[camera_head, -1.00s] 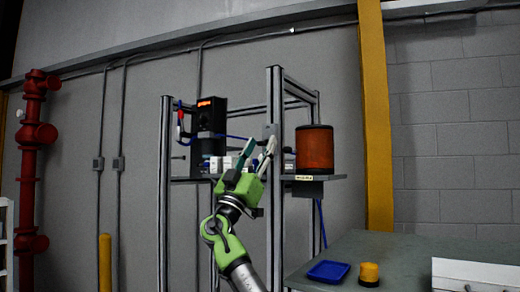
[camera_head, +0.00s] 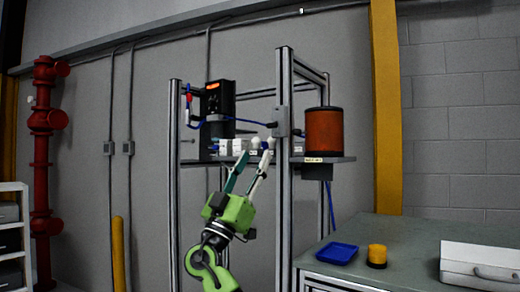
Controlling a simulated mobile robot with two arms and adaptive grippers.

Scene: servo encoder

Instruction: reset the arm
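A black servo device (camera_head: 218,100) with a lit orange display stands on the left of a metal frame (camera_head: 284,200). A blue cable (camera_head: 240,119) runs from it toward a grey box (camera_head: 282,121) on the frame's front post. White modules (camera_head: 238,147) sit on the shelf. My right gripper (camera_head: 262,145) is raised in front of the shelf. Its two fingers point up and stand apart, with nothing visible held between them. Its tips overlap the shelf parts in the picture; contact cannot be told. My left gripper is not in view.
An orange cylinder (camera_head: 323,132) stands on the shelf's right end. A bench (camera_head: 400,236) at the lower right bears a blue tray (camera_head: 336,253), a yellow-orange button (camera_head: 377,256) and a white case (camera_head: 480,265). A red pipe (camera_head: 42,170) stands left.

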